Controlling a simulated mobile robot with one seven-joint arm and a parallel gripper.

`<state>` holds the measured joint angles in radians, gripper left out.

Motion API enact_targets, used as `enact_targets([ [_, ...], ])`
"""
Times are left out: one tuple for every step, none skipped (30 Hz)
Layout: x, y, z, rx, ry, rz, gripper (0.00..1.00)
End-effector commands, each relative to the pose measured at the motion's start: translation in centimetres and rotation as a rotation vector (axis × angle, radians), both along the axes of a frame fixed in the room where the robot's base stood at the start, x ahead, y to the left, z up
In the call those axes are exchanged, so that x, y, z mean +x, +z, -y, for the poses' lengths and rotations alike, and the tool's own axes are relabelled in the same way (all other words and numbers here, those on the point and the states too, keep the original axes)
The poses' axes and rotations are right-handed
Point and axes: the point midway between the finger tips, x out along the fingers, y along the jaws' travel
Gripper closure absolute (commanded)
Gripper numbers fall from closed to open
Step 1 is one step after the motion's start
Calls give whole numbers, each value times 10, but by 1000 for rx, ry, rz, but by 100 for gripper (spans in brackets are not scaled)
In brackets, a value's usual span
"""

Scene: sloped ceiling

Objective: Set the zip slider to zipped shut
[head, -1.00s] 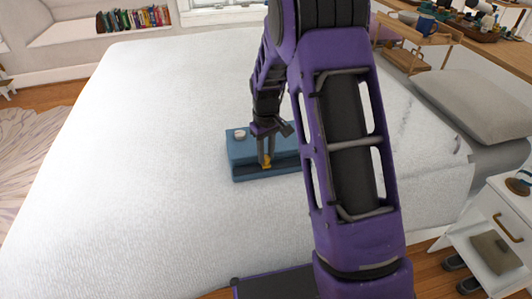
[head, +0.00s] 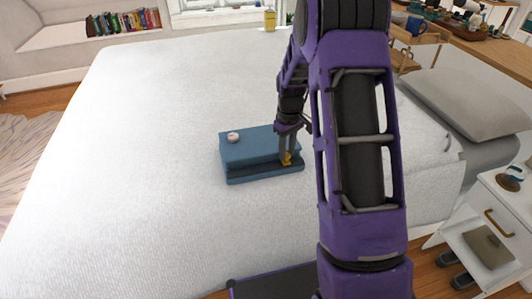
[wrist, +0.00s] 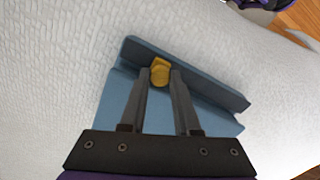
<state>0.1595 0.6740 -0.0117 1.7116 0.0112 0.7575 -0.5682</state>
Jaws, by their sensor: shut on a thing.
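The blue case (head: 250,150) lies on the white bed, with a dark slot along its near side. The yellow zip slider (head: 286,158) sits at that slot, near the right end. My gripper (head: 284,152) reaches down from above with its fingers at the slider. In the wrist view the yellow slider (wrist: 160,70) is between my two fingertips (wrist: 161,77), and my gripper is shut on it. The fingers hide part of the blue case (wrist: 215,92) there.
A small white round object (head: 233,138) rests on the case's top left. The white bedspread (head: 130,160) around the case is clear. A grey pillow (head: 470,105) lies to the right, and a white nightstand (head: 490,215) stands at the lower right.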

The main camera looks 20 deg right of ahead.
Motion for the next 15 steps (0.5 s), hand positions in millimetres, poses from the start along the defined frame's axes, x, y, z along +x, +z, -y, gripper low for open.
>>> enact_targets([
  [1,2,15,-2,-5,4,100],
  [1,2,21,-2,-6,4,100],
  [1,1,28,-2,-3,3,100],
  [1,1,33,-1,-3,3,100],
  [1,1,37,-2,-3,3,100],
  [1,1,40,-2,-1,3,100],
  [1,1,42,-2,0,3,100],
  [1,1,44,-2,0,3,100],
  [1,1,45,-2,1,4,100],
  [1,1,45,-3,1,4,100],
  [1,1,46,-3,1,4,100],
  [1,1,46,-3,1,3,100],
  [1,1,45,-3,0,3,100],
  [1,1,46,-3,0,3,100],
  [1,1,46,-3,0,3,100],
])
